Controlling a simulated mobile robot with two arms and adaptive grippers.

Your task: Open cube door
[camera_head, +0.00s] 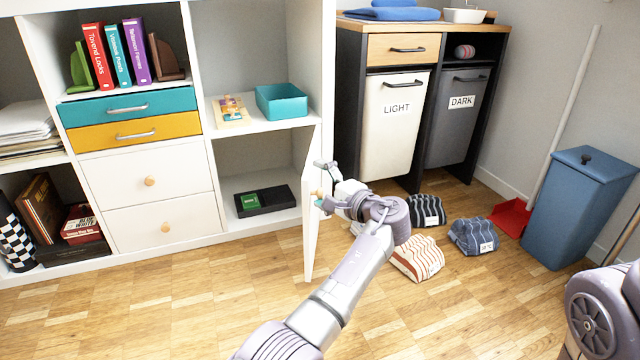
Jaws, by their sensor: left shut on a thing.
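The white cube door (311,222) is on the lower right compartment of the white shelf unit (262,134). It stands swung out from the shelf, seen nearly edge-on, hinged on the right side. Its small round wooden knob (317,193) is on the door's face. My left gripper (322,190) is at the knob, shut on it, with the fingers partly hiding it. My left arm reaches up from the bottom of the view. Inside the open compartment lies a black and green box (264,201). My right gripper is not in view.
Bundled striped cloths (418,257) lie on the wooden floor right of my left gripper. A laundry cabinet (422,38) stands behind, with a blue bin (577,208) and a red dustpan (511,217) at right. The floor in front of the shelf is clear.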

